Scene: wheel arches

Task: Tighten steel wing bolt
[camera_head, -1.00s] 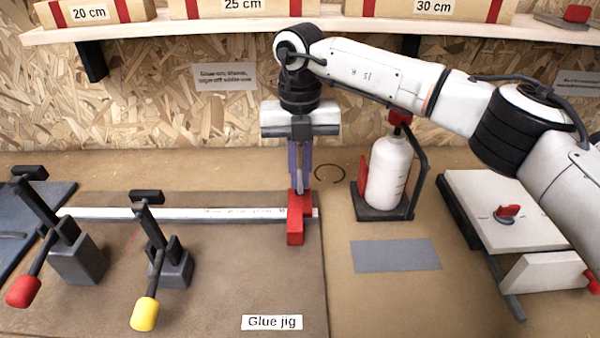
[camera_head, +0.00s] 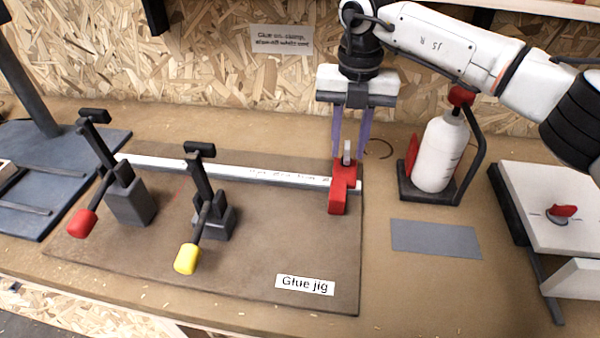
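The steel wing bolt (camera_head: 347,152) stands upright on top of the red stop block (camera_head: 340,192), which sits over the right part of the white ruler rail (camera_head: 240,173). My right gripper (camera_head: 350,153) comes down from above with its purple fingers apart, one on each side of the wing bolt as seen here. I see a gap between the fingers and the bolt; contact at the tips cannot be told. My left gripper is not in view.
The glue jig board (camera_head: 260,255) carries two toggle clamps, with a red handle (camera_head: 81,223) and a yellow handle (camera_head: 187,258). A white bottle (camera_head: 438,155) in a dark stand is close on the right. A grey patch (camera_head: 435,238) lies flat on the bench.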

